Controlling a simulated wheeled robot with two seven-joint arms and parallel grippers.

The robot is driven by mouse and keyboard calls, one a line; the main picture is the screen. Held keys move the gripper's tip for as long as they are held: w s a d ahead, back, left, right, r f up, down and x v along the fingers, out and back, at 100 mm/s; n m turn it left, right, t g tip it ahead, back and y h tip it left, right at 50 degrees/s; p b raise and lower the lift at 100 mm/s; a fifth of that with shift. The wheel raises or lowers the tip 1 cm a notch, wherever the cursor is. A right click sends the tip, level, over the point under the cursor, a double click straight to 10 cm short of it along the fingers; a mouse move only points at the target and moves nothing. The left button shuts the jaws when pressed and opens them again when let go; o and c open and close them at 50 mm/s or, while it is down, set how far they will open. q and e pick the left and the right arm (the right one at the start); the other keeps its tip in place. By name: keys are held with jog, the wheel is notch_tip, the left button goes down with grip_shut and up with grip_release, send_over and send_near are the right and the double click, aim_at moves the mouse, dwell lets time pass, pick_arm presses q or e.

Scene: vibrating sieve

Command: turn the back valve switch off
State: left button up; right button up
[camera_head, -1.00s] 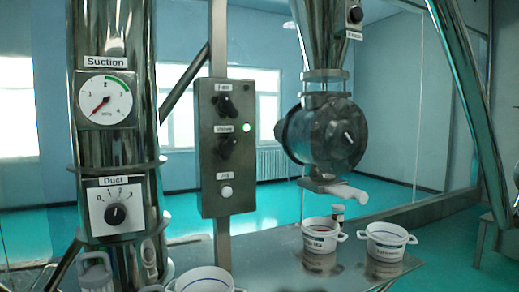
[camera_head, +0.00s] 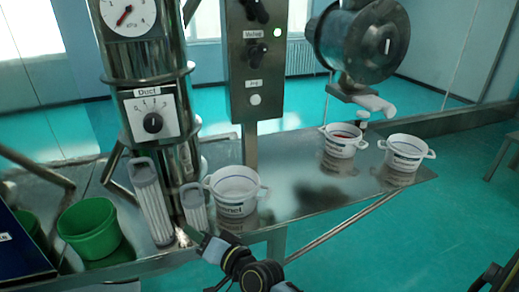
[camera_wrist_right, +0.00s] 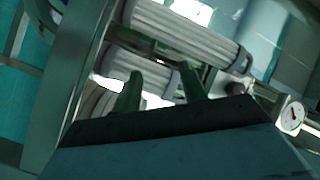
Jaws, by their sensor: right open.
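The grey control box (camera_head: 236,75) stands behind the bench and carries a black knob labelled Valve (camera_head: 257,54). Another black knob (camera_head: 257,10) is above it, cut by the top edge, and a white button labelled Jog (camera_head: 255,99) is below. The Valve knob's exact setting is too small to tell. My right gripper (camera_head: 188,234) is low at the bench's front edge, below and left of the box and apart from it. In the right wrist view its two fingers (camera_wrist_right: 160,86) are spread and empty, facing ribbed cylinders. My left gripper is not in view.
Ribbed filter cylinders (camera_head: 151,200) and a white pot (camera_head: 235,190) stand close to the gripper. A green bucket (camera_head: 90,228) is at left. The steel column bears a Duct dial (camera_head: 153,121). Two white pots (camera_head: 341,140) (camera_head: 405,152) stand at right. The bench middle (camera_head: 285,180) is clear.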

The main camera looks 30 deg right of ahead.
aim_at(258, 55)
jog(key=w+d+r+m+t+h, duration=0.15)
jog(key=d+r+m+h, duration=0.25)
jog(key=r+m+h, duration=0.5)
jog(key=w+d+r+m+t+h+p, duration=0.15)
jog(key=d+r+m+h, duration=0.25)
jog(key=r+m, duration=0.8)
jog(key=w+d+r+m+t+h, duration=0.1)
jog(key=w+d+r+m+h, duration=0.25)
jog(key=r+m+h, duration=0.5)
jog(key=w+d+r+m+g+p, duration=0.1)
jog(key=w+d+r+m+g, duration=0.1)
jog(key=d+m+g, duration=0.1)
jog(key=w+d+r+m+g+y+p, duration=0.1)
jog(key=w+d+r+m+g+p, duration=0.1)
jog(key=d+m, duration=0.3)
jog(key=w+d+r+m+g+y+p, duration=0.1)
jog(key=w+d+r+m+g, duration=0.2)
jog(key=d+m, duration=0.2)
jog(key=shift+d+m+g, duration=0.1)
jog(key=shift+m+g, duration=0.2)
jog(key=shift+m, duration=0.45)
pick_arm(q)
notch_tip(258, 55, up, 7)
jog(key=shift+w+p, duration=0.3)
jog(key=shift+p, duration=0.1)
pick_arm(e)
jog(key=shift+w+d+f, duration=0.2)
jog(key=shift+w+d, duration=0.35)
jog(key=shift+d, duration=0.05)
